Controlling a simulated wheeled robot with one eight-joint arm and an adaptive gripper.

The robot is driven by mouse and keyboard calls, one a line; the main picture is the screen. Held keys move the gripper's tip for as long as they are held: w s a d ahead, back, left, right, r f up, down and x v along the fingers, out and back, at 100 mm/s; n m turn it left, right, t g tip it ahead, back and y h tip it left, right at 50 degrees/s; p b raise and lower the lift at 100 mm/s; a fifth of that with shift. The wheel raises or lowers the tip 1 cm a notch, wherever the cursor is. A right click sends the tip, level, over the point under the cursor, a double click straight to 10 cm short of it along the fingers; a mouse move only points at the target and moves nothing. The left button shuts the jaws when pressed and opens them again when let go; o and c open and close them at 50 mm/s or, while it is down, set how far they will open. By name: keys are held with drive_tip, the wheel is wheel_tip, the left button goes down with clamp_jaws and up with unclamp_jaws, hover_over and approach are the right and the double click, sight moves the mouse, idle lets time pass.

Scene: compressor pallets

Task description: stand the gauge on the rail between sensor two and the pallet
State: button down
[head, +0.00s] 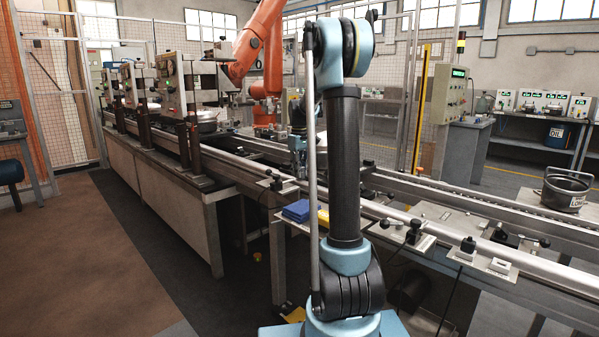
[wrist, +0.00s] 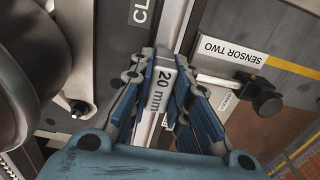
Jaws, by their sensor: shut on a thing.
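In the wrist view my gripper (wrist: 165,78) is shut on a pale narrow block marked "20 mm", the gauge (wrist: 158,98). The rail (wrist: 184,28) shows as a light strip just beyond the fingertips. Whether the gauge touches it I cannot tell. Sensor two (wrist: 233,52), with its name label and a black knob, is right of the gauge. A dark grey plate marked "CL", apparently the pallet (wrist: 115,45), is on the left, close to the left finger. In the head view my gripper (head: 297,152) is over the line, partly behind my arm; the gauge cannot be made out.
A large dark round body (wrist: 28,60) is at the wrist view's left edge. In the head view, a blue box (head: 299,211) lies on a shelf in front of the line. A black pot (head: 565,191) stands at the right. An orange robot arm (head: 256,48) is behind.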

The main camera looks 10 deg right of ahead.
drive_tip(key=shift+s+f, duration=0.15)
drive_tip(key=shift+f, duration=0.2)
drive_tip(key=c, duration=1.6)
unclamp_jaws()
drive_tip(key=shift+o, duration=0.4)
drive_tip(key=shift+f, duration=0.15)
wheel_tip(320, 180, up, 14)
drive_tip(key=shift+f, duration=0.25)
